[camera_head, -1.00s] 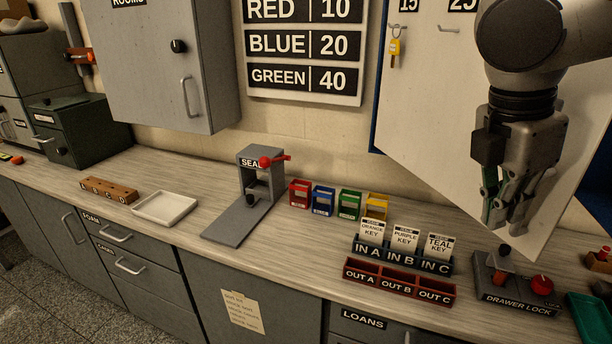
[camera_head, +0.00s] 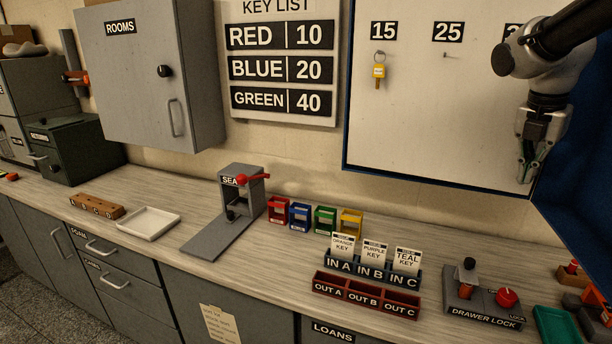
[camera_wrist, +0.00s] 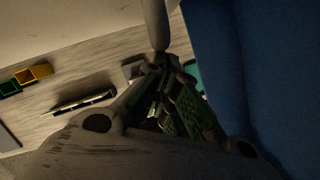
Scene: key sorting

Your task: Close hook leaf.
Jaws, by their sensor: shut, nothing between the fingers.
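A yellow-tagged key (camera_head: 379,72) hangs on hook 15; hook 25 (camera_head: 447,55) is bare. My gripper (camera_head: 526,178) is shut and empty, pointing down at the leaf's lower right edge. Whether it touches the leaf cannot be told. In the wrist view the shut fingers (camera_wrist: 157,110) show above the counter.
A blue panel (camera_head: 582,180) stands out at the right, close to my gripper; it also fills the right of the wrist view (camera_wrist: 265,80). Below are the drawer lock (camera_head: 482,312), card holders (camera_head: 375,273) and coloured bins (camera_head: 325,220) on the counter.

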